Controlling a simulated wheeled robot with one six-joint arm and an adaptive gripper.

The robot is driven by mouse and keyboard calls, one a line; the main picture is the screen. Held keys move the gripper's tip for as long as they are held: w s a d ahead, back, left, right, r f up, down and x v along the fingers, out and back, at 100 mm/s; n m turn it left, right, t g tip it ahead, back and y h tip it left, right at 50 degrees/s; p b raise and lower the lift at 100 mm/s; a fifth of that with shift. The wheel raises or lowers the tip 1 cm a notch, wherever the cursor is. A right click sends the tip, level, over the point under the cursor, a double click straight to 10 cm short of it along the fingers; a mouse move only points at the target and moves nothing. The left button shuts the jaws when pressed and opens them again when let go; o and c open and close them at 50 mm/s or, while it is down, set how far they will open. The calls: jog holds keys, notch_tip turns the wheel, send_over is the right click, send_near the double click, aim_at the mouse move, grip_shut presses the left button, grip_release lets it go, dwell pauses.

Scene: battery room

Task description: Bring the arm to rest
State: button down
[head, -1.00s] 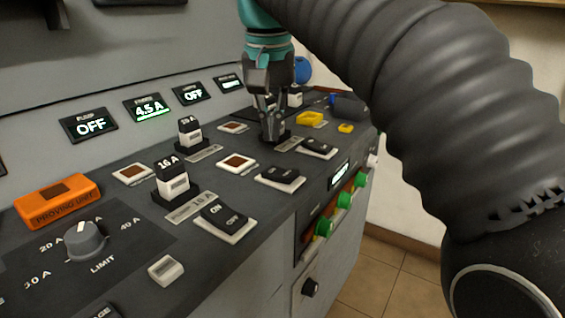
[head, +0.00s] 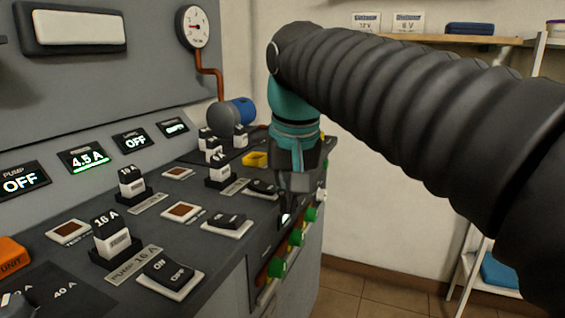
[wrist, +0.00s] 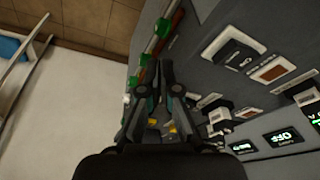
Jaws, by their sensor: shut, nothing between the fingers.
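My gripper (head: 290,205) points down in the head view, at the front edge of the grey control panel (head: 215,262), near its right end. Its fingers are shut with nothing between them. It hangs beside the front face, close to the green knobs, and hides part of the panel edge. In the wrist view my gripper (wrist: 160,66) shows its two fingers together, with the panel to the right and the floor beyond. I cannot tell whether it touches the panel.
A 16 A fuse (head: 113,235) and black rocker switches (head: 168,272) stand on the panel. A green knob (head: 277,267) sticks out of the front. A yellow part (head: 255,160) and a blue cylinder (head: 232,112) lie behind. Floor (head: 375,292) is open to the right.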

jog(key=s+d+f+t, duration=0.1)
jog(key=s+d+f, duration=0.5)
jog(key=f, duration=0.4)
jog(key=s+d+f+m+t, duration=0.1)
jog(key=s+d+f, duration=0.6)
jog(key=d+f, duration=0.2)
jog(key=shift+s+d+f+t+h, duration=0.15)
jog(key=shift+d+f+t+h, duration=0.15)
jog(key=shift+f, duration=0.35)
